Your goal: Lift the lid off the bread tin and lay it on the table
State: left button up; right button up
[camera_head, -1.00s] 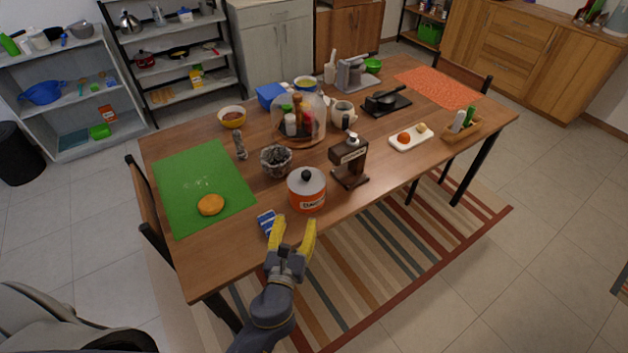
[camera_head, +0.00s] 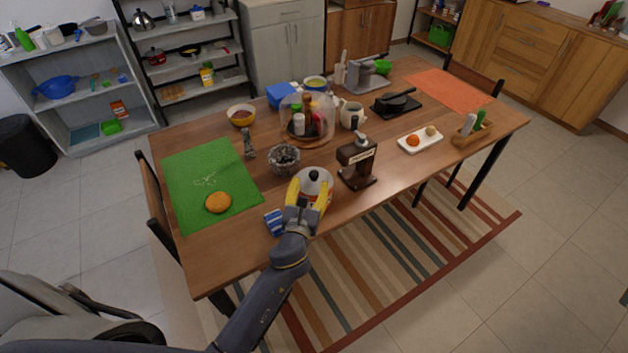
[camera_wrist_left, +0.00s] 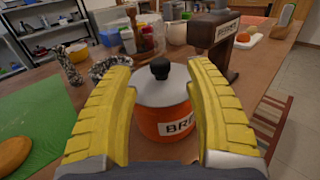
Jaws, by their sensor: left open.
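The bread tin (camera_wrist_left: 162,122) is orange with a white label reading "BRE", and stands upright near the table's front edge. Its pale grey lid (camera_wrist_left: 150,92) with a black knob (camera_wrist_left: 160,68) sits on top. In the head view the black knob (camera_head: 313,175) shows between the yellow fingers, and most of the tin is hidden behind my gripper. My left gripper (camera_head: 309,190) is open. In the left wrist view its fingers (camera_wrist_left: 160,85) frame the tin and lid from the near side, with clear space around the knob. My right gripper is not in view.
A brown pepper grinder (camera_head: 357,162) stands close right of the tin. A dark patterned bowl (camera_head: 284,158) is behind it, and a blue-and-white packet (camera_head: 273,223) lies to its left. A green mat (camera_head: 185,185) holds a bread roll (camera_head: 218,202). Bare table lies between mat and tin.

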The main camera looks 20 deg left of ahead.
aim_at(313, 177)
pick_arm(q)
jog(key=shift+w+a+f, duration=0.1)
jog(key=shift+w+a, duration=0.05)
jog(key=shift+w, duration=1.3)
jog(key=shift+w+a, duration=0.15)
jog(key=shift+w, duration=1.3)
jog(key=shift+o, duration=0.3)
grip_shut()
